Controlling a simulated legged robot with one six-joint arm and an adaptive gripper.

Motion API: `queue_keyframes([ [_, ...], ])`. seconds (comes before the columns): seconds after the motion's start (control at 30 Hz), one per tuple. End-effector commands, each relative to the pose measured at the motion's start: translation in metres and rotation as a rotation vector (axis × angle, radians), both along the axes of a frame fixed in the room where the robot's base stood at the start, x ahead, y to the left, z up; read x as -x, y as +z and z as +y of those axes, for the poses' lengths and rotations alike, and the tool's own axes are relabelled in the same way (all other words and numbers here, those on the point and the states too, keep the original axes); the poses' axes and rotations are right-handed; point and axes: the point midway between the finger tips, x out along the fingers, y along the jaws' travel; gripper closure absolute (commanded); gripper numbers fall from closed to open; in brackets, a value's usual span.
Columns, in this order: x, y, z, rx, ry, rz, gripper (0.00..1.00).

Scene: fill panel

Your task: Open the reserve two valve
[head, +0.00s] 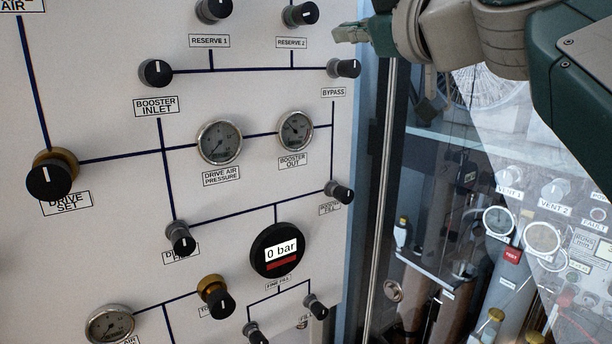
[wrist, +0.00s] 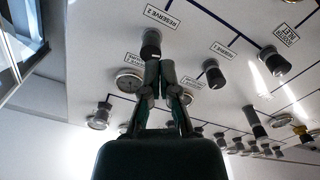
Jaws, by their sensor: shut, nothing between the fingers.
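The reserve two valve is a black knob (head: 301,13) with a white mark, on a grey stem, at the top of the white panel in the head view. Its RESERVE 2 label (head: 291,42) is just below it. My gripper (head: 343,33) is at the upper right, right of the label and above the bypass knob (head: 344,68). In the wrist view, the reserve two knob (wrist: 151,43) is next to its label (wrist: 162,17). There my gripper (wrist: 159,66) has its fingertips together, close to the knob and empty. I cannot tell whether they touch.
The reserve one knob (head: 213,10) is to the left, and the booster inlet knob (head: 156,73) is lower left. Gauges (head: 219,142) and a 0 bar display (head: 277,250) are further down. A metal pole (head: 386,180) and glass stand right of the panel edge.

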Motion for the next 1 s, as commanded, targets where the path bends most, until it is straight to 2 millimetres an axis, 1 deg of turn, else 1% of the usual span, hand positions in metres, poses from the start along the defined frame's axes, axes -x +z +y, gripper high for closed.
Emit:
queue_keyframes([
  [0.5, -0.049, -0.001, 0.032, 0.0, 0.001, 0.002, 1.0],
  [0.7, -0.057, 0.0, 0.038, 0.001, 0.0, 0.001, 1.0],
  [1.0, -0.057, 0.0, 0.038, 0.0, -0.001, 0.001, 1.0],
])
